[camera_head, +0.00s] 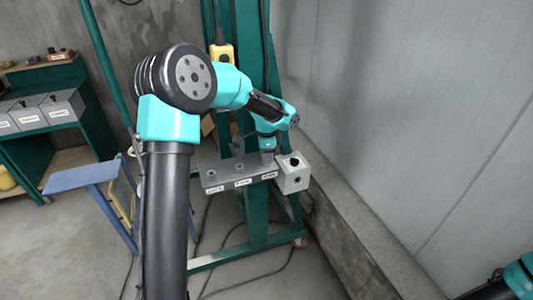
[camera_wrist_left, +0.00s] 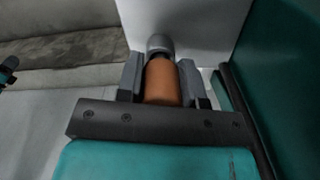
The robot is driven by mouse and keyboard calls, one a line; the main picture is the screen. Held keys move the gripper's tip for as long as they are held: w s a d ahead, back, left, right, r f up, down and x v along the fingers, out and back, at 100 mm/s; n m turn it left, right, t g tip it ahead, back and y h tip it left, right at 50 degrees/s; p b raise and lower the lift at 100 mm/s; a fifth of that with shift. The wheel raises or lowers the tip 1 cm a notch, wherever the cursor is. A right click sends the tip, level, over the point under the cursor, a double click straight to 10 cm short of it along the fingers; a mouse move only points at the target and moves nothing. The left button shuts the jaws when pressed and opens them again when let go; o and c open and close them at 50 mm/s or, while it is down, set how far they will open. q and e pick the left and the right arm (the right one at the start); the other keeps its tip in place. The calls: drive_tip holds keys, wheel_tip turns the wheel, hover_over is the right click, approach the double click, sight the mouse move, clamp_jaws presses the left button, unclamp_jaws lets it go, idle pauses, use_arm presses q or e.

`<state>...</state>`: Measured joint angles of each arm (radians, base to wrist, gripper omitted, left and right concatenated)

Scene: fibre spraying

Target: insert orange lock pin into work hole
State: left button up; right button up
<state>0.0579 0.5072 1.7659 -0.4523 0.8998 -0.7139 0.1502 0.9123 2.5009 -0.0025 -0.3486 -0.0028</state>
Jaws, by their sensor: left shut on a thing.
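In the head view my left gripper (camera_head: 268,153) points down at the right end of a grey bracket plate (camera_head: 225,173). In the left wrist view the left gripper (camera_wrist_left: 162,85) is shut on the orange lock pin (camera_wrist_left: 161,82). A grey rounded part (camera_wrist_left: 160,43) shows at the pin's far end, against a pale surface. The plate has small holes or sockets on top and white labels along its front edge, too small to read surely. The gripper covers the right-hand one, so I cannot tell whether the pin is in it. My right gripper is not seen.
A green post (camera_head: 238,100) stands behind, with a yellow control box (camera_head: 222,52).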

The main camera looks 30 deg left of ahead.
use_arm(q)
drive_tip(key=shift+f, duration=0.55)
drive_tip(key=o, duration=1)
wheel_tip(320, 180, up, 17)
drive_tip(key=shift+r, duration=0.15)
idle(0.9)
